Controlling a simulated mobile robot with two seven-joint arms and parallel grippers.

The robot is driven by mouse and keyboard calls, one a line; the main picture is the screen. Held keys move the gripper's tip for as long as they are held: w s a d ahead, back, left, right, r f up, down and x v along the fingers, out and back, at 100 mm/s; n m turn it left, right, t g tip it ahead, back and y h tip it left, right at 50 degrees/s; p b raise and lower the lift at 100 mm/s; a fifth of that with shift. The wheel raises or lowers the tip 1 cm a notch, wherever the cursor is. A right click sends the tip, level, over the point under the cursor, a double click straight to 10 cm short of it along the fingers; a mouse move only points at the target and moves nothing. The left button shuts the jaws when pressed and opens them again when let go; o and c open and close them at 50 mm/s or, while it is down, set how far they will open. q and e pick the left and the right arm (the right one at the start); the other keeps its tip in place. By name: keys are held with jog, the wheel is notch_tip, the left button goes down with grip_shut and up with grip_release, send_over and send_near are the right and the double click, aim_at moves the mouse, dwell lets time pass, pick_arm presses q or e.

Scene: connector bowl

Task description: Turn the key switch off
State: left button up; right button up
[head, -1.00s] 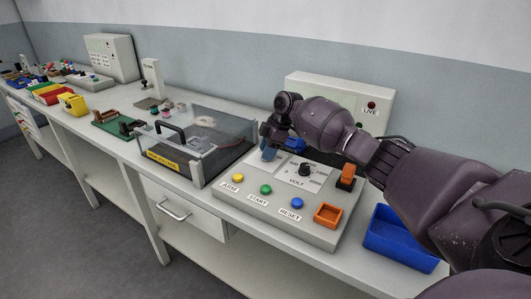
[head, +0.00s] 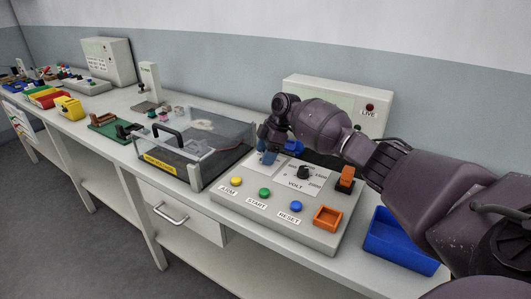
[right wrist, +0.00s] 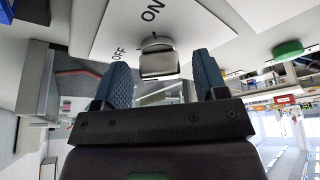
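The key switch (right wrist: 157,62) shows in the right wrist view as a grey key on a white plate with OFF and ON labels. A thin dark mark shows beside the key on the ON side; its exact setting is hard to tell. My right gripper (right wrist: 162,78) is open, with its blue ridged fingers on either side of the key and gaps visible between them and the key. In the head view my right gripper (head: 266,155) is over the back left of the control panel (head: 263,226) and hides the key. My left gripper is not in view.
The panel carries yellow, green and blue buttons, a VOLT dial (head: 304,172) and an orange switch (head: 345,179). A clear-lidded box (head: 200,145) stands close left of my gripper. A grey LIVE box (head: 340,97) stands behind, and a blue bin (head: 400,243) is at right.

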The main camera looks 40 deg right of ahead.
jog(key=p+v, duration=0.1)
jog(key=v, duration=1)
jog(key=shift+f, duration=0.1)
dwell(0.4)
